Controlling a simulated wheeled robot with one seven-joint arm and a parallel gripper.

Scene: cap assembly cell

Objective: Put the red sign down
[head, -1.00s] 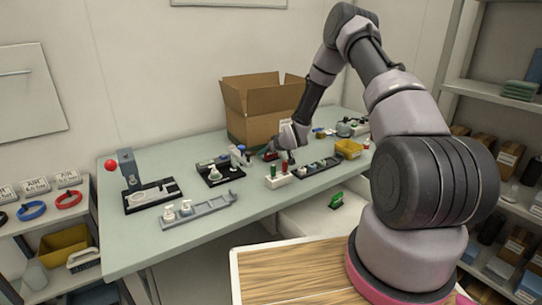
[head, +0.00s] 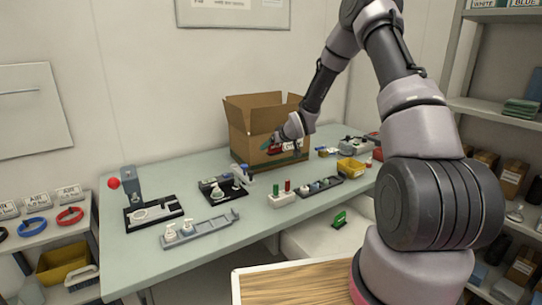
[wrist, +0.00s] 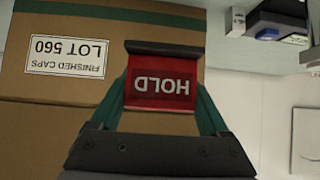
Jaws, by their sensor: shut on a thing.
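The red sign (wrist: 160,90) with the word HOLD, upside down in the wrist view, is held between the teal fingers of my gripper (wrist: 165,95). My gripper is shut on it. In the head view, my gripper (head: 274,146) and the red sign (head: 270,144) are in front of the cardboard box (head: 262,128), above the table (head: 250,225). Whether the sign touches the box cannot be told.
The open box bears a label (wrist: 68,54) reading FINISHED CAPS LOT 560. On the table stand a white holder (head: 283,198) with coloured pins, a black tray (head: 322,188) and a yellow bin (head: 351,170).

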